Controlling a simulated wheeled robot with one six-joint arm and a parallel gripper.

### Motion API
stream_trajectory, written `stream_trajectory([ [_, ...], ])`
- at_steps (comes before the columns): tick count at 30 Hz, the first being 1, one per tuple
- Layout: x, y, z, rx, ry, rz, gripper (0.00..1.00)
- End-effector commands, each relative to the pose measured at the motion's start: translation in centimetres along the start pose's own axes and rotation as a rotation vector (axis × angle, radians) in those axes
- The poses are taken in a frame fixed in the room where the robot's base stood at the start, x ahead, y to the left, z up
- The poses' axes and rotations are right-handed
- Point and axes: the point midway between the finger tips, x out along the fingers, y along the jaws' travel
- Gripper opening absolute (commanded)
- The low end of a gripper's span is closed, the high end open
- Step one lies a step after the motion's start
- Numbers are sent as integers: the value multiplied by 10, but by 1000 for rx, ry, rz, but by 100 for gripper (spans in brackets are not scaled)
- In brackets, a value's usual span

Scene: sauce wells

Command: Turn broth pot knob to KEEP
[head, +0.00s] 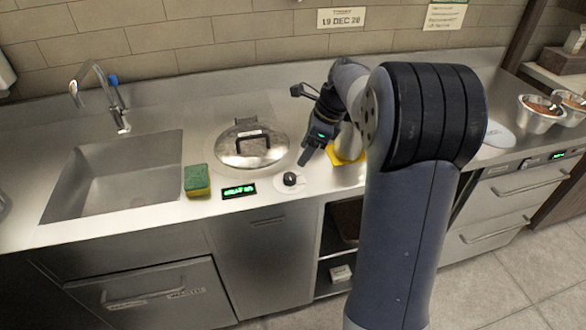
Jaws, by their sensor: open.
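The broth pot shows as a round metal lid (252,146) with a black handle, set into the steel counter left of my arm. The pot knob (290,179) is small and black on a pale round dial (281,187) in front of the lid, to its right. The dial's markings are too small to read, so I cannot tell its setting. A green lit display (239,191) sits left of the knob; its text is not legible. My gripper (304,158) is open and empty, above and slightly right of the knob, apart from it.
A green and yellow sponge (197,180) lies between the sink (112,185) and the display. A yellow item (345,156) stands behind my gripper, partly hidden by my arm. Metal bowls (540,114) stand at far right. The counter front edge lies close below the knob.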

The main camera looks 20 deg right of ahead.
Motion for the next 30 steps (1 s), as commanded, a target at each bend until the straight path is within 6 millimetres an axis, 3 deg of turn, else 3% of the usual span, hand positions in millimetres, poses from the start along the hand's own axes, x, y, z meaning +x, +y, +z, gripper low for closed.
stream_trajectory([
  [9,60,2,0,-3,1,5,55],
  [15,87,1,0,-4,2,3,55],
  [27,96,1,0,-4,1,1,55],
  [30,96,1,0,-4,1,1,48],
])
